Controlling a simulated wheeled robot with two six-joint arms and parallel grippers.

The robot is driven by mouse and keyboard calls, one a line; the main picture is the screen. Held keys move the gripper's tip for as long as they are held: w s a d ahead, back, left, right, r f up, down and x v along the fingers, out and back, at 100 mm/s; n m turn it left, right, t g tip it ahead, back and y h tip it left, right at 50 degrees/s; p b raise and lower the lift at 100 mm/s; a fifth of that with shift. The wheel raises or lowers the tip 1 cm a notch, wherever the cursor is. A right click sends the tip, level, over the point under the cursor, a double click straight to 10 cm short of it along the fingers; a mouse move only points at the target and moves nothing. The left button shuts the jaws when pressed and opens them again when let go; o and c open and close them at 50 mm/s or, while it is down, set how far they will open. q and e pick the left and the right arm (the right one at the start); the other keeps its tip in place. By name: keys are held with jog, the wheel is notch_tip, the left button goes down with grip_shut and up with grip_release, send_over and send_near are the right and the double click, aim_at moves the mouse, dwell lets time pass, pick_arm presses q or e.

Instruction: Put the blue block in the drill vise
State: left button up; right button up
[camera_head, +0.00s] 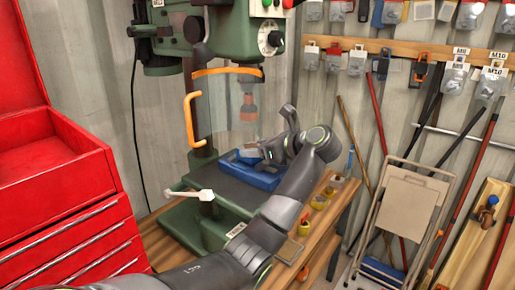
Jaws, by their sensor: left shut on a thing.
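The blue drill vise (246,177) sits on the dark table of the green drill press, below the chuck. My left gripper (266,152) reaches over the vise from its right side. My right gripper is not in view.
The clear guard (226,110) and orange handle (190,118) stand just left of and above the vise. A white-tipped lever (190,194) sticks out at front left. A red tool cabinet (60,190) fills the left.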

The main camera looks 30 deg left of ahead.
pick_arm(q)
jog(key=shift+f, duration=0.5)
jog(key=o, duration=1.6)
jog(key=shift+s+f, duration=0.1)
jog(key=shift+o, duration=0.2)
jog(key=shift+r, duration=0.2)
jog(key=b+v, duration=0.1)
jog(key=v, duration=0.3)
jog(key=b+v, duration=0.1)
jog(key=v, duration=0.3)
jog(key=shift+d+f+b, duration=0.1)
jog(key=shift+d+b, duration=0.3)
jog(key=shift+d+r+p, duration=0.6)
jog(key=shift+r+p, duration=0.05)
jog(key=shift+p, duration=0.05)
jog(key=shift+s+d+r+p, duration=0.15)
jog(key=shift+s+d+p, duration=0.05)
jog(key=shift+d+p, duration=0.55)
jog(key=shift+d, duration=0.1)
